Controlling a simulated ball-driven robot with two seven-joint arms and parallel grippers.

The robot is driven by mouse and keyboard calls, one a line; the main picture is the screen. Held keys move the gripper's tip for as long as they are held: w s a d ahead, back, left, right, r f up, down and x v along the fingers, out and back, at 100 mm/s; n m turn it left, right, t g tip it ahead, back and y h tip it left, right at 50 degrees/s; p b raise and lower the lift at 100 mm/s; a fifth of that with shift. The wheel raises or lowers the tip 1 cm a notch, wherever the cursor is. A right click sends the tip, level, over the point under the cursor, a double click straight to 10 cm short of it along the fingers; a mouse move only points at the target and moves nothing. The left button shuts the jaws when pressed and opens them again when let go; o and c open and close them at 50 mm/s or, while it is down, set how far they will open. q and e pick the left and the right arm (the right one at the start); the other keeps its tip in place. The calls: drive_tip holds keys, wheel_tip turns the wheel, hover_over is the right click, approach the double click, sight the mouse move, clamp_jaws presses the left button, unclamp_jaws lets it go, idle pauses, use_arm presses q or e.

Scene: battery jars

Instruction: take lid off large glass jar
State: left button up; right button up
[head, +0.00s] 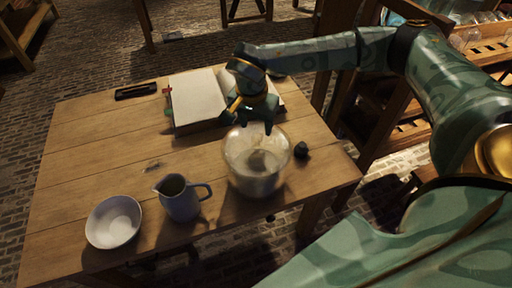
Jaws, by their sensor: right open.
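The large glass jar (256,178) stands upright on the wooden table near its right end. It is clear and has pale contents in its lower part. My right gripper (250,121) is directly above the jar's top in the picture, with its fingers pointing down and apart. The gripper hides part of the jar's far rim. I cannot tell whether a lid sits on the jar, or whether the fingers touch it. My left gripper is not in view.
An open book (198,99) lies behind the jar. A small dark object (301,151) sits right of it. A grey pitcher (181,202) and a white bowl (114,221) stand to the left. A dark tray (136,91) lies at the back left. The table's middle left (95,145) is clear.

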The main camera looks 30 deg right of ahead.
sight(257, 136)
drive_tip(key=f, duration=0.2)
drive_tip(key=f+b, duration=0.1)
drive_tip(key=f, duration=0.2)
drive_tip(key=shift+d+f, duration=0.25)
drive_tip(key=shift+f, duration=0.15)
drive_tip(key=shift+r, duration=0.1)
clamp_jaws()
